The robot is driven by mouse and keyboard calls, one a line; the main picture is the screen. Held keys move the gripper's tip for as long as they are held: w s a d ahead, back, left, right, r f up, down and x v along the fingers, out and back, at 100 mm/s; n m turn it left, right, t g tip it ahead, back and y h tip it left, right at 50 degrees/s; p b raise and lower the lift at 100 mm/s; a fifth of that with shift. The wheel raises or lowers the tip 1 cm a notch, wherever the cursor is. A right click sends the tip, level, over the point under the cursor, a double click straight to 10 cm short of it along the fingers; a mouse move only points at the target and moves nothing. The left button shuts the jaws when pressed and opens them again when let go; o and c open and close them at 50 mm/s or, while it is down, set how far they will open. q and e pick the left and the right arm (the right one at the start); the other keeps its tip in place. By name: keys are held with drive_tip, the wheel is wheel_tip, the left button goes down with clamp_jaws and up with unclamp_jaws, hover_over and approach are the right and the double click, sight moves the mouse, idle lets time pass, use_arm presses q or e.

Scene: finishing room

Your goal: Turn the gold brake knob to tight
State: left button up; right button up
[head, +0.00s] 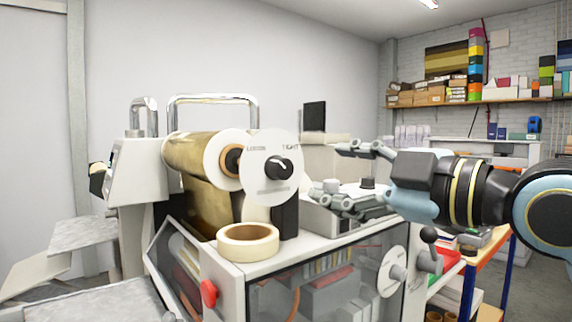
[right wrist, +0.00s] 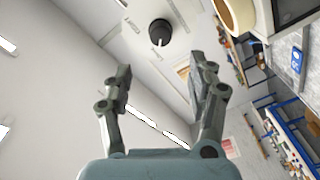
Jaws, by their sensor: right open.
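The black brake knob (head: 279,168) sits on a round white dial plate (head: 262,189) at the end of the gold foil roll (head: 184,155). The plate reads "LOOSEN" at left and "TIGHT" at right. A white mark on the knob appears to point up and right, toward "TIGHT". My right gripper (head: 332,174) is open and empty, to the right of the knob and apart from it, fingers toward it. In the right wrist view the knob (right wrist: 160,33) lies beyond the open fingertips, roughly between them. My left gripper is not in view.
A tape roll (head: 248,242) sits on the machine top below the dial. A chrome rail (head: 213,98) rises behind the gold roll. A red knob (head: 208,292) and a second white dial (head: 392,272) are on the lower machine. Stocked shelves (head: 470,102) stand far right.

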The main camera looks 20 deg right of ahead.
sight(286, 169)
drive_tip(key=b+x, duration=0.5)
drive_tip(key=x, duration=0.5)
drive_tip(key=shift+d+b, duration=0.15)
drive_tip(key=shift+b, duration=0.25)
drive_tip(key=shift+w+f, duration=0.1)
drive_tip(key=shift+w, duration=0.2)
drive_tip(key=shift+c, duration=0.3)
drive_tip(key=c, duration=1.1)
